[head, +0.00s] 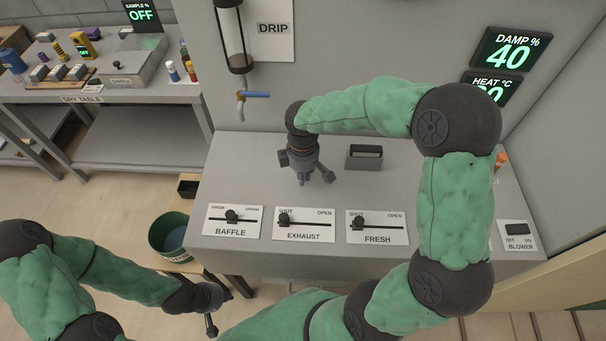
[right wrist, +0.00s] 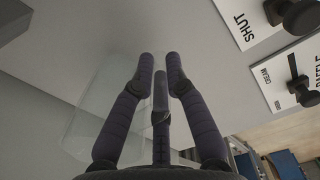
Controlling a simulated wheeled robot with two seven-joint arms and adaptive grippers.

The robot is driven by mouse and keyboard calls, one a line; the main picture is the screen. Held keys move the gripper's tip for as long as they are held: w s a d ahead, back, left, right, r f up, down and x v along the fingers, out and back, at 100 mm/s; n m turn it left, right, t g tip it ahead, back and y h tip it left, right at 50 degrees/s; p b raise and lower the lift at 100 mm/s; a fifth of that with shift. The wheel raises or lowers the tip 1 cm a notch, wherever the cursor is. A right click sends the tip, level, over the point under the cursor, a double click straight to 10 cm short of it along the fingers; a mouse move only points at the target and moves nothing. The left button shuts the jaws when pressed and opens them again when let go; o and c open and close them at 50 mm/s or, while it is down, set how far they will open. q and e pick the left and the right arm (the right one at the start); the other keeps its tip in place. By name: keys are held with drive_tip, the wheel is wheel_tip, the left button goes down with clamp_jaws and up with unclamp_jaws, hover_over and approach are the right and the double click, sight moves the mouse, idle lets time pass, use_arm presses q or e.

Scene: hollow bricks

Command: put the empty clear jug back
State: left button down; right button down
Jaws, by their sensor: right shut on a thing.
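The clear jug (right wrist: 92,120) shows only as a faint see-through shape with pale edges, left of and behind the fingers in the right wrist view. I cannot make it out in the head view. My right gripper (head: 308,177) is over the grey worktop, behind the BAFFLE and EXHAUST sliders. In the right wrist view its dark fingers (right wrist: 160,75) are closed on the jug, with a narrow gap between the tips. Whether the jug touches the worktop is unclear. My left gripper (head: 212,312) is low at the left, in front of the worktop; its fingers are partly hidden.
The DRIP tube with a blue-handled tap (head: 255,95) hangs behind my right gripper. Sliders (head: 305,224) line the worktop front. A green bucket (head: 170,236) and the DRY TABLE (head: 140,97) are left.

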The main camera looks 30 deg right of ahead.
drive_tip(key=c, duration=1.3)
unclamp_jaws()
drive_tip(key=shift+o, duration=0.2)
wheel_tip(320, 180, up, 12)
drive_tip(key=p, duration=0.3)
drive_tip(key=shift+r, duration=0.15)
drive_tip(key=shift+s, duration=0.1)
